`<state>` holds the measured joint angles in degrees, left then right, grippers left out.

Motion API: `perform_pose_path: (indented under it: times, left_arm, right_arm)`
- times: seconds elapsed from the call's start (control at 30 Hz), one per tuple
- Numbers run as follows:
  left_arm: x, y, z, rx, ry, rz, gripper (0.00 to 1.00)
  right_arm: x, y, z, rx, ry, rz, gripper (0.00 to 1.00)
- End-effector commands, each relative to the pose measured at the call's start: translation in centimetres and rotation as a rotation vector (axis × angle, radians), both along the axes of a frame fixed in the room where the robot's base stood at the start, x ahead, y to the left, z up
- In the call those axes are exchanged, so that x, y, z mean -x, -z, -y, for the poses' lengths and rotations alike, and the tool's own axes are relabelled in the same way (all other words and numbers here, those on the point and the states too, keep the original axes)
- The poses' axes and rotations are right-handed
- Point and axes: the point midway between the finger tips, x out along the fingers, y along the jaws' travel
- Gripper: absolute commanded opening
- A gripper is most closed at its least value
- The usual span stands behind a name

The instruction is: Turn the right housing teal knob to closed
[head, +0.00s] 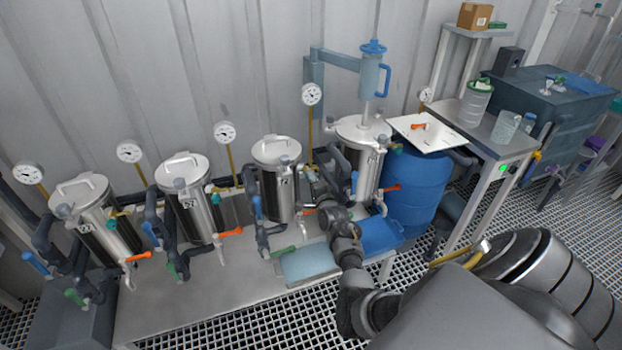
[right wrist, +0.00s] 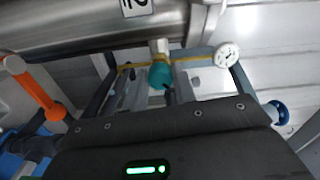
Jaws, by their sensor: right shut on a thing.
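The right housing (head: 276,180) is a steel canister, third from the left in the row. Its teal knob (right wrist: 161,74) shows in the right wrist view, on a pale stem beside the steel canister body. My right gripper (head: 315,180) reaches up from the lower right to the right side of this housing. In the right wrist view its two grey fingers (right wrist: 158,82) lie on either side of the teal knob and are shut on it. The gripper hides most of the knob in the head view. My left gripper is not in view.
Two similar housings (head: 190,196) (head: 95,215) stand to the left, and another vessel (head: 360,150) stands to the right. Orange and green valve handles (head: 228,232) stick out in front. A blue barrel (head: 412,190) and a white board (head: 432,135) are right of my gripper.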

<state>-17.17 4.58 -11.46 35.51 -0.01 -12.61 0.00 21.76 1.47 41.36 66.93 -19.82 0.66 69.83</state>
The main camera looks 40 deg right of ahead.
Motion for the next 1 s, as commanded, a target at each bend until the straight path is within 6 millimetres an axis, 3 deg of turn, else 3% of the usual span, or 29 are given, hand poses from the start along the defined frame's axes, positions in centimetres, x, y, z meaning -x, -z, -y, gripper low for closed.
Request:
perform_pose_path:
  times: [0.5, 1.0]
  left_arm:
    - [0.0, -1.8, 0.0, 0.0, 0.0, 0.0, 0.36]
    - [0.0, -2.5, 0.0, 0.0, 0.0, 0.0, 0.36]
  right_arm:
    - [0.0, -0.1, 0.0, -0.438, 0.0, 0.151, 0.04]
    - [0.0, 0.0, 0.0, -0.651, 0.0, 0.225, 0.04]
